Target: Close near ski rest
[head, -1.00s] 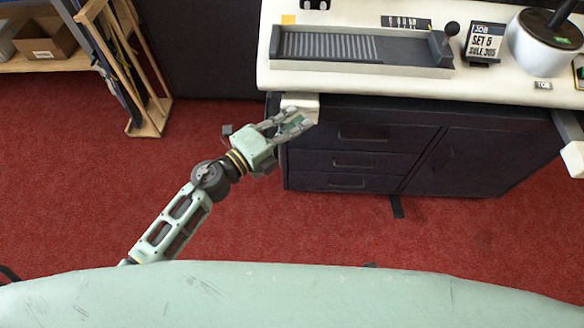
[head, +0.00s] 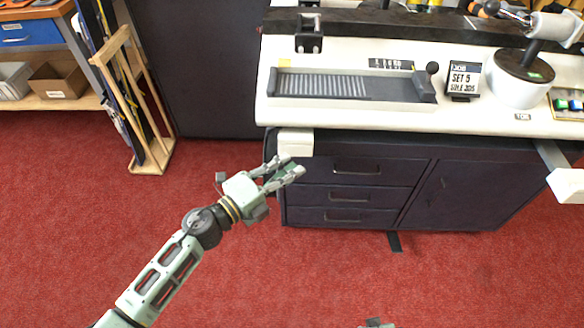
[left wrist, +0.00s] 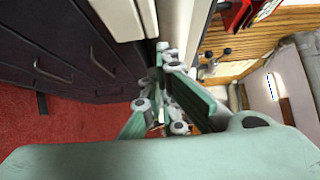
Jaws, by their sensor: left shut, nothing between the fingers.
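One ski rest has a cream block (head: 295,142) at the bench's left front corner. It sits right at the worktop edge, with no slide bar showing. The other ski rest, at the right, has a cream block (head: 567,185) standing out from the bench on a grey bar (head: 549,154). My left gripper (head: 284,170) is shut and empty, just below and in front of the left block, apparently apart from it. In the left wrist view, the fingers (left wrist: 166,85) are near a cream block (left wrist: 118,18).
The cream worktop (head: 350,117) lies above a dark drawer cabinet (head: 350,180). A wooden rack (head: 150,155) with skis stands at the left, near a shelf with a cardboard box (head: 60,80). Red floor in front of the bench is clear.

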